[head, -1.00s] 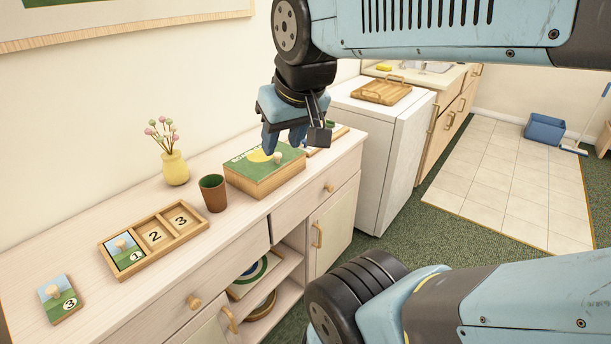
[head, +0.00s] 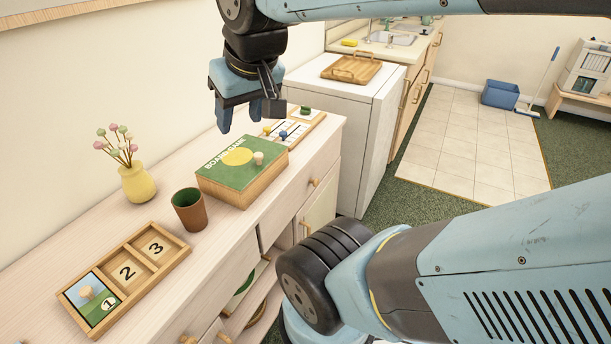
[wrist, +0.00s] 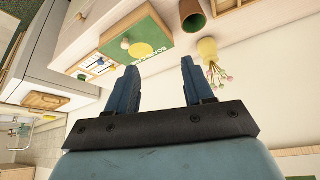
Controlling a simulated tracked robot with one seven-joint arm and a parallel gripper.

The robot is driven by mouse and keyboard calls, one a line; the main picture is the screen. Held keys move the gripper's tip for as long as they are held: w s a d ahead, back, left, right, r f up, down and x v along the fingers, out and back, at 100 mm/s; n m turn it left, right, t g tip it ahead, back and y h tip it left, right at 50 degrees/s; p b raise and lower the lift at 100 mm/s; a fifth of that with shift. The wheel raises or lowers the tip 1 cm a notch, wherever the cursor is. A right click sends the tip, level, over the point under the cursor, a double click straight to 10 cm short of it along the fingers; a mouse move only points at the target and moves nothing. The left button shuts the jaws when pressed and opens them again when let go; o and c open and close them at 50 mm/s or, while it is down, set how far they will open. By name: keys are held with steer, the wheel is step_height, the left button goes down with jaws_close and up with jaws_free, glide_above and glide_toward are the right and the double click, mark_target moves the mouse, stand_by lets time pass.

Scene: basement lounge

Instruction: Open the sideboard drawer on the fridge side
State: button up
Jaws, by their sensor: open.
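The pale wood sideboard (head: 60,245) runs along the wall, with the white fridge (head: 345,120) beyond its right end. The fridge-side drawer (head: 325,163) looks closed; its round wooden knob (head: 314,182) faces the room. The knob also shows near the top of the wrist view (wrist: 80,17). My gripper (head: 246,118) is open and empty, pointing down above the back of the sideboard top, near the board game box (head: 235,178). It is well apart from the knob. In the wrist view the spread fingers (wrist: 158,66) have nothing between them.
On the sideboard top stand a yellow flower vase (head: 138,184), a brown cup (head: 189,210), a numbered card tray (head: 180,262) and a small game board (head: 290,130). A wooden tray (head: 350,68) rests on the fridge. Green carpet lies in front.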

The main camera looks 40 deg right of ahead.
steer(key=shift+o, duration=0.6)
steer(key=shift+w+d+f, duration=0.1)
steer(key=shift+w+f, duration=0.05)
steer(key=w+d+f+m+g+y, duration=0.1)
steer(key=w+d+f+m+y, duration=0.4)
steer(key=w+d+f+m, duration=0.35)
steer(key=w+d+f+m+g+y, duration=0.2)
steer(key=w+d+f+m+y, duration=0.3)
steer(key=d+f+m, duration=0.55)
steer(key=s+d+f+m+t+y, duration=0.2)
steer(key=d+f+m+t, duration=0.5)
steer(key=d+f, duration=0.65)
steer(key=m+t+h, duration=0.5)
steer(key=m+t, duration=0.2)
steer(key=m, duration=0.2)
glide_toward(318, 183)
steer(key=x, duration=0.8)
steer(key=shift+w+a, duration=0.1)
steer(key=shift+w, duration=0.1)
